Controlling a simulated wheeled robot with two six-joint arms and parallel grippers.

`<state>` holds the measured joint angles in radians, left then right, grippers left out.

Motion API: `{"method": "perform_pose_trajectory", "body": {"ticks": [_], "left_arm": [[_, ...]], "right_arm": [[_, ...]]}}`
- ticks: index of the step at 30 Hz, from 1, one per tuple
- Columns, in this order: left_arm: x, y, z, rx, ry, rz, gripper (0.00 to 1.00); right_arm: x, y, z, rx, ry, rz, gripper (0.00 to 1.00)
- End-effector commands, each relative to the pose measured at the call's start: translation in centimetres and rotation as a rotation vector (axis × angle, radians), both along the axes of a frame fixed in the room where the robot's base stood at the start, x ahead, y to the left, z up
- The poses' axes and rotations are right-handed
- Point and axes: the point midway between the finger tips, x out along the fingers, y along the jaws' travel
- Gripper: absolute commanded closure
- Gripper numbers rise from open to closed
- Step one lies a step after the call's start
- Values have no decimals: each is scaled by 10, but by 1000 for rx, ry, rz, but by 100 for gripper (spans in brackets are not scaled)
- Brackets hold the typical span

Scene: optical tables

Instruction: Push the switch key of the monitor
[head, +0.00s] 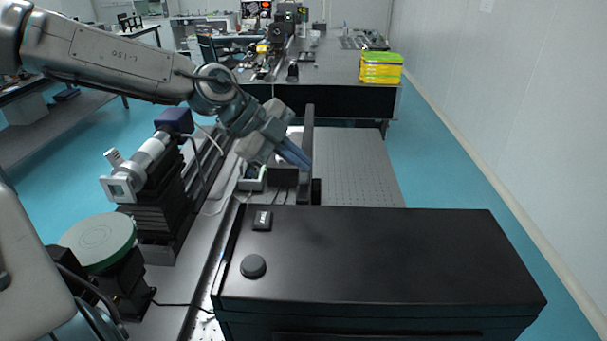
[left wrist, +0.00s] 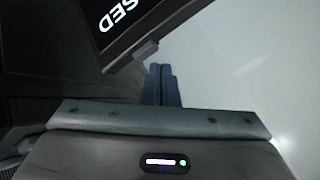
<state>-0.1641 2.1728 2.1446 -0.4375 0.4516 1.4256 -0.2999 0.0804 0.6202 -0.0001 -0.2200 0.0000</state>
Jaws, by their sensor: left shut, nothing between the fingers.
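The monitor (head: 308,128) shows as a thin dark upright slab, seen nearly edge-on behind the black box. In the left wrist view its dark screen (left wrist: 125,18) carries large white letters, partly cut off. A small grey tab (left wrist: 145,51) sticks out at its lower edge and may be the switch key. My left gripper (head: 305,164) is shut and empty, its blue fingers at the monitor's side. In the left wrist view its fingertips (left wrist: 160,69) are close to the tab; contact cannot be told. My right gripper is not in view.
A large black box (head: 390,255) fills the front, with a small black block and a round knob on top. An optical assembly (head: 150,190) stands to the left. A perforated tabletop (head: 360,165) lies clear right of the monitor. Yellow boxes (head: 380,68) stand farther back.

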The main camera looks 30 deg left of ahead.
Motion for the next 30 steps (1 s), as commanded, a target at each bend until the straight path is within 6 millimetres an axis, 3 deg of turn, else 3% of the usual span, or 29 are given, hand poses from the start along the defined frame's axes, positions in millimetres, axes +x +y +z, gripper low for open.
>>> {"method": "perform_pose_trajectory", "body": {"ticks": [15, 30], "left_arm": [[0, 0, 53, 1, -2, 1, 100], [0, 0, 55, 0, -1, 1, 100]], "right_arm": [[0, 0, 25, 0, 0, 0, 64], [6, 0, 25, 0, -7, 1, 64]]}}
